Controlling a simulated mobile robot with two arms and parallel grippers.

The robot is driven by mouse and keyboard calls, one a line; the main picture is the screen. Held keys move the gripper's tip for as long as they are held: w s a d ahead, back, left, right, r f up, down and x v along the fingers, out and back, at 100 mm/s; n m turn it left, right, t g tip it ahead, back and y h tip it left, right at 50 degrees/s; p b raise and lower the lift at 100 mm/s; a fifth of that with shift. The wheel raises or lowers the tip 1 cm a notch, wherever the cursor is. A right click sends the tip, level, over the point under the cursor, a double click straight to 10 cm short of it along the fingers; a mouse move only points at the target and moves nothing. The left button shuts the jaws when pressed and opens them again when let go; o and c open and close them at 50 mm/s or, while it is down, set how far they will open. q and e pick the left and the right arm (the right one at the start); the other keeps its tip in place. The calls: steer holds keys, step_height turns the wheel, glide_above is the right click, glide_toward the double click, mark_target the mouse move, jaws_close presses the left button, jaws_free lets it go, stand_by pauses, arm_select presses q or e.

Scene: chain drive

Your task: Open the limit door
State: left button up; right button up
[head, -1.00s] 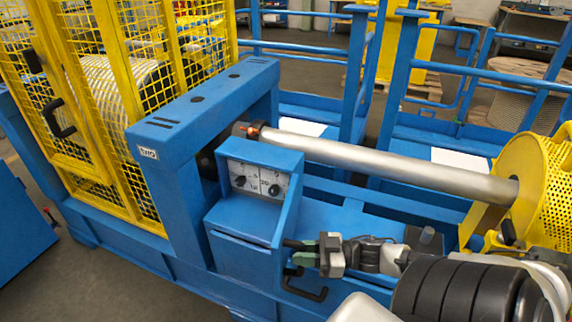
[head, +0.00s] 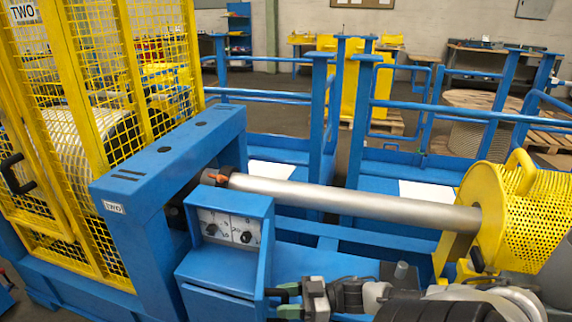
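A blue box with a sloped dial panel (head: 228,226) stands at the lower middle, and its front face (head: 215,305) is cut off by the bottom edge. No door labelled as the limit door can be read. A yellow mesh door (head: 60,150) with a black handle (head: 16,174) stands at the left and looks closed. My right gripper (head: 280,302) is at the bottom edge, just right of the blue box. Its dark fingers are apart, with nothing seen between them. Whether it touches the box cannot be told. My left gripper is out of view.
A blue frame (head: 170,150) marked TWO stands left of the dials. A silver shaft (head: 350,205) runs right to a yellow perforated guard (head: 540,220). Blue railings (head: 270,96) stand behind. Open floor lies at the back.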

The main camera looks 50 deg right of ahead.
steer(key=v, duration=1.1)
stand_by(0.6)
